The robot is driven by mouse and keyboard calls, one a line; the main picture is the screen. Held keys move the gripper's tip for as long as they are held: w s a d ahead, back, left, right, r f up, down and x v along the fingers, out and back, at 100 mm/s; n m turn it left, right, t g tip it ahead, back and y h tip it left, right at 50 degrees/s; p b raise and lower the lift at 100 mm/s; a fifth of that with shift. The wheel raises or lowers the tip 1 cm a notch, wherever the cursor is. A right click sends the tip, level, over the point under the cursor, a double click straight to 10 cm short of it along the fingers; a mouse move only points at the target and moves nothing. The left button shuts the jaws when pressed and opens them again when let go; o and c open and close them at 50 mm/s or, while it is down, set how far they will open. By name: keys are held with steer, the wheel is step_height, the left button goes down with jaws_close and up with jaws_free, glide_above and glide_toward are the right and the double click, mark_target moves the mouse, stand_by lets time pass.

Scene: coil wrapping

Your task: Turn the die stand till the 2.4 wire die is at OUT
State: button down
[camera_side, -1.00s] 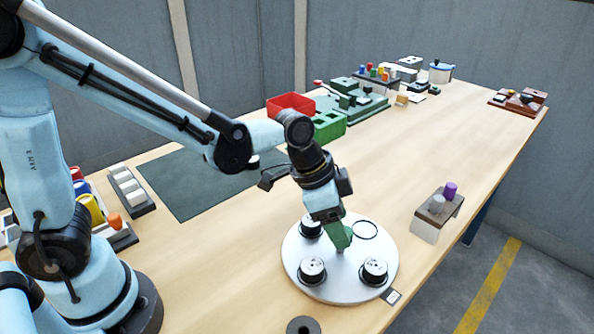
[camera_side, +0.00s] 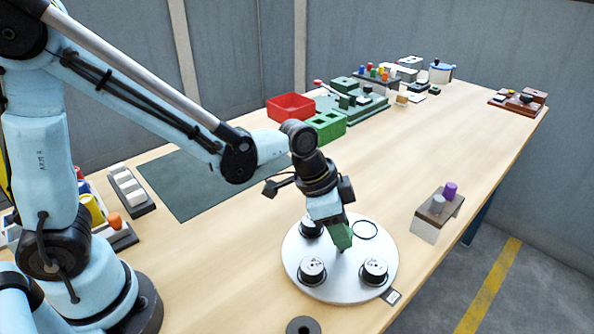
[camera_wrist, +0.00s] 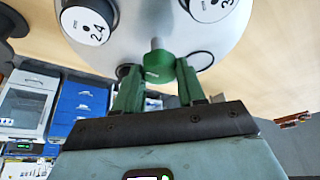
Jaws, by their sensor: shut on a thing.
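The die stand (camera_side: 335,288) is a white round plate on the table. It carries three black dies with white tops, at back left (camera_side: 310,228), front left (camera_side: 312,270) and front right (camera_side: 374,270), plus an empty ring (camera_side: 365,230) at back right. In the wrist view the 2.4 wire die (camera_wrist: 85,22) is at upper left; another die (camera_wrist: 210,5) is cut off at upper right. I cannot tell which one is 2.4 in the side view. My gripper (camera_side: 342,238) is shut on the green knob (camera_wrist: 158,66) at the stand's middle, its fingers either side.
A small marked plate (camera_side: 391,296) sits at the stand's front right edge; its writing is unreadable. A dark ring (camera_side: 303,326) lies in front. A small block stand (camera_side: 437,213) with purple and grey pegs is to the right. A dark mat (camera_side: 205,185) lies behind left.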

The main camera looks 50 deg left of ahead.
steer(key=shift+s+n, duration=0.1)
steer(key=shift+n, duration=0.5)
steer(key=shift+d+n+t+y, duration=0.15)
steer(key=shift+n+y, duration=0.25)
steer(key=shift+n, duration=0.45)
steer(key=shift+a+n+t+y, duration=0.15)
steer(key=shift+n+y, duration=0.25)
steer(key=shift+n, duration=0.45)
steer(key=shift+d+n+y, duration=0.15)
steer(key=shift+n+y, duration=0.25)
steer(key=shift+n, duration=0.7)
steer(key=shift+d+n+y, duration=0.1)
steer(key=shift+n+y, duration=0.3)
steer(key=shift+n, duration=0.7)
steer(key=shift+d+n+y, duration=0.1)
steer(key=shift+n+y, duration=0.7)
steer(key=shift+n, duration=1.3)
steer(key=shift+n+y, duration=0.6)
steer(key=shift+n, duration=1.1)
steer(key=shift+n+g, duration=0.4)
steer(key=shift+n, duration=0.1)
steer(key=c, duration=0.7)
jaws_free()
